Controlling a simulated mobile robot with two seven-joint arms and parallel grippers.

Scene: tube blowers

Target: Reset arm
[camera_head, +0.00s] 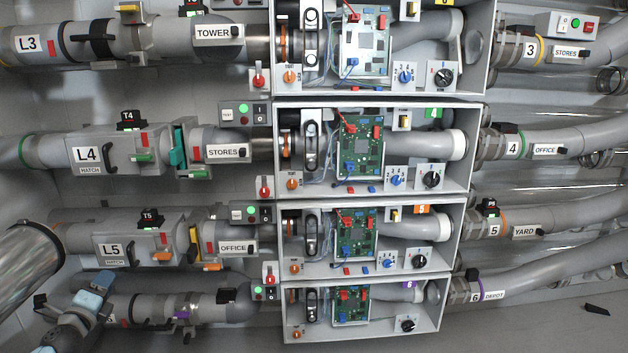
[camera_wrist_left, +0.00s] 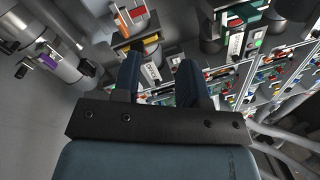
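My left gripper (camera_head: 96,284) is at the lower left of the head view, light blue, in front of the lowest pipe row. It is small there and its fingertips are hard to make out. In the left wrist view my left gripper (camera_wrist_left: 160,62) shows two dark fingers standing apart, with nothing held between them. Panels and pipes lie beyond the fingers, and I cannot tell whether they touch anything. My right gripper is in neither view.
Stacked open control boxes with green circuit boards (camera_head: 361,148) fill the middle. Labelled grey pipes run left, such as the L4 hatch unit (camera_head: 115,152), and right, such as the office pipe (camera_head: 575,145). The lower right is mostly clear.

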